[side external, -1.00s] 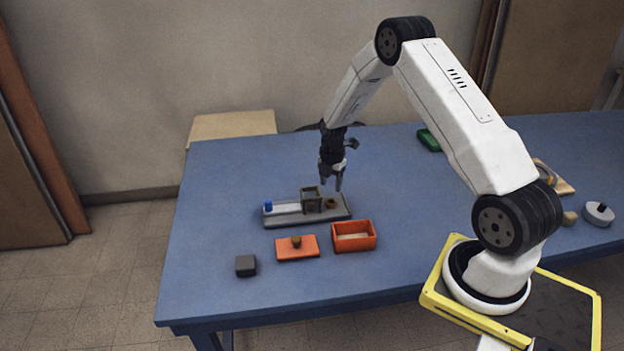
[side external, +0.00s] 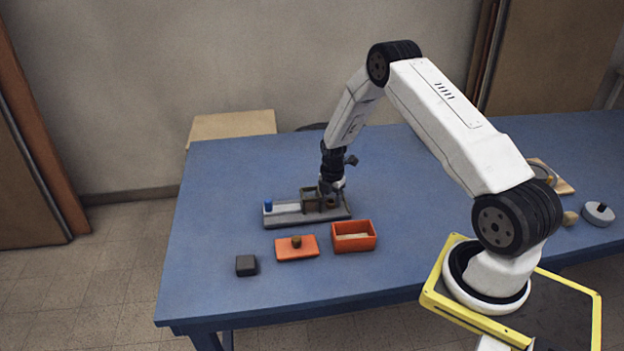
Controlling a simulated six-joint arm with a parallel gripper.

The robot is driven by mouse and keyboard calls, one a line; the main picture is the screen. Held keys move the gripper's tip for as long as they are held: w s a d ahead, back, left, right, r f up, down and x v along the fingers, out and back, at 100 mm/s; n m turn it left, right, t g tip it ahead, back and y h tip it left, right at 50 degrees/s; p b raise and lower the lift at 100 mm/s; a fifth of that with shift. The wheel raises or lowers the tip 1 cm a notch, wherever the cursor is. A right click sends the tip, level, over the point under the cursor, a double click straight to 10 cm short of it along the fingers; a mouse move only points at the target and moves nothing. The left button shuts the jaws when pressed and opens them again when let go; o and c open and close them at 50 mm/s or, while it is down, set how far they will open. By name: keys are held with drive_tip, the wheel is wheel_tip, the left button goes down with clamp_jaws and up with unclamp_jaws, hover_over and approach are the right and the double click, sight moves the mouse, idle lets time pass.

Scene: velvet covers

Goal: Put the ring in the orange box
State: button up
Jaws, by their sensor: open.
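The orange box (side external: 367,244) stands open on the blue table, with a pale lining inside. An orange lid (side external: 283,252) with a brown knob lies flat to its left, apart from it. Behind them is a grey base (side external: 282,221) with a pale strip, a blue knob (side external: 268,206) at its left end and an olive frame (side external: 308,205). A small brown piece sits at the right end of the base, mostly covered by my gripper. My gripper (side external: 332,196) is open, pointing down at that piece; contact is unclear. I cannot make out the ring for certain.
A dark grey block (side external: 246,265) lies front left. At the right are a wooden board (side external: 563,185), a tan lump (side external: 570,218) and a grey round piece (side external: 598,215) with a dark knob. The table (side external: 225,180) is bare at the left.

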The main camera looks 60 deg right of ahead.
drive_tip(key=shift+f, duration=0.3)
clamp_jaws()
idle(0.3)
drive_tip(key=shift+r, duration=0.1)
